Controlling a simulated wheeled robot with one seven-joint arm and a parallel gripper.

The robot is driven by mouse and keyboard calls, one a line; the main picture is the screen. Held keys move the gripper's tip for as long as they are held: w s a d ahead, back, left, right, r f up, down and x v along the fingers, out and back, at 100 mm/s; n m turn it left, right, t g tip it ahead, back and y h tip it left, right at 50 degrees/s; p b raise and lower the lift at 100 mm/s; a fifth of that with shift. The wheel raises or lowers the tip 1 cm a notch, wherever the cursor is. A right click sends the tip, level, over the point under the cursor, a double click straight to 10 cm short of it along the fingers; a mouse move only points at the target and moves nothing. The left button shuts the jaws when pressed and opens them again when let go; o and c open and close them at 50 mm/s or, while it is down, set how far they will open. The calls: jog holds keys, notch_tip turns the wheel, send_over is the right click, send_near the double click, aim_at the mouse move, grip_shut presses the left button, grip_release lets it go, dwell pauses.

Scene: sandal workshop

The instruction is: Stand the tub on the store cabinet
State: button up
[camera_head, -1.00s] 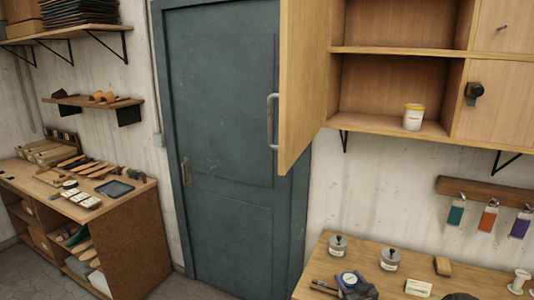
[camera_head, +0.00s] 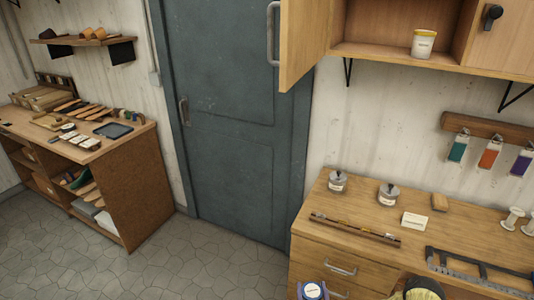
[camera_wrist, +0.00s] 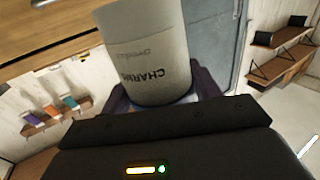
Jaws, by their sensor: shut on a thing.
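The tub (camera_wrist: 150,45) is white with dark lettering and fills the upper middle of the wrist view, which appears upside down. My gripper (camera_wrist: 165,103) is shut on it, with dark purple fingers beside its lower end in that picture. In the head view, the tub's round top with a white label and blue edge (camera_head: 312,291) appears at the bottom edge, in front of the bench; its lower part is cut off. A wooden wall cabinet (camera_head: 390,55) hangs at upper right, its door swung open. A white tub with a yellow rim (camera_head: 424,44) stands inside it.
The bench (camera_head: 460,225) below holds two lidded pots (camera_head: 388,194), a rail (camera_head: 355,229) and a black rack (camera_head: 480,268). A yellowish-rimmed round thing (camera_head: 424,291) shows at the bottom edge. The open cabinet door (camera_head: 303,45) juts forward. Floor (camera_head: 215,255) at left is clear.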

jog(key=shift+d, duration=0.15)
jog(key=shift+w+d, duration=0.15)
jog(key=shift+d, duration=0.2)
jog(key=shift+w, duration=0.15)
